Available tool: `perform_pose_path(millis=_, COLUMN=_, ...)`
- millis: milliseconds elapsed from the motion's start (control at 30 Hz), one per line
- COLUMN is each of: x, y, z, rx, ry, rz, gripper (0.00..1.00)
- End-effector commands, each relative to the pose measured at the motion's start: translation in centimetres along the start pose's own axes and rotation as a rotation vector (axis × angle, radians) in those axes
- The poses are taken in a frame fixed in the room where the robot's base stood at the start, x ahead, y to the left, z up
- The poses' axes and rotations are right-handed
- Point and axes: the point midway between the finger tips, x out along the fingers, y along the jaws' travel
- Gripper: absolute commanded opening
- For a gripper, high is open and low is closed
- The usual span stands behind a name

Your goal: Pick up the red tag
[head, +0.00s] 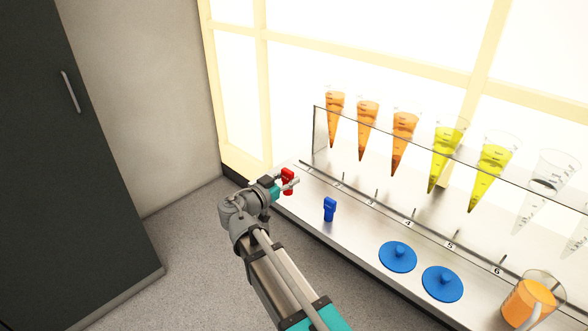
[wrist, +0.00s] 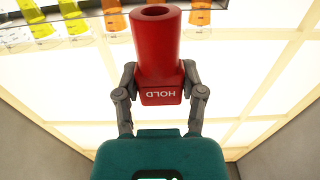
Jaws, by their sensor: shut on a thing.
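The red tag (head: 288,180) is at the left end of the shelf in the head view, between the fingers of my gripper (head: 290,184). In the wrist view the red tag (wrist: 157,50) has a round hollow end and a block marked HOLD. The fingers of my gripper (wrist: 160,88) are closed on both sides of that block. Part of the tag is hidden by the fingers in the head view. I cannot tell whether its lower end touches the shelf.
A blue tag (head: 329,209) stands on the metal shelf (head: 365,225) to the right. Two blue lids (head: 398,257) and an orange jug (head: 530,300) are further right. Several cones of orange, yellow and clear liquid hang in a clear rack (head: 404,140) behind. A dark cabinet (head: 70,170) stands left.

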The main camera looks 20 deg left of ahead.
Motion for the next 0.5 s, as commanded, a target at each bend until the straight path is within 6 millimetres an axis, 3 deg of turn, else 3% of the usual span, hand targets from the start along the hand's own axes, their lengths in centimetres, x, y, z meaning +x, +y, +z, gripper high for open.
perform_pose_path(millis=200, x=-3.1, y=1.1, z=-1.6, rx=0.0, ry=0.0, rz=-0.002, gripper=0.12)
perform_pose_path(millis=500, x=-4.5, y=1.6, z=-2.1, rx=0.0, ry=0.0, rz=0.0, gripper=0.12)
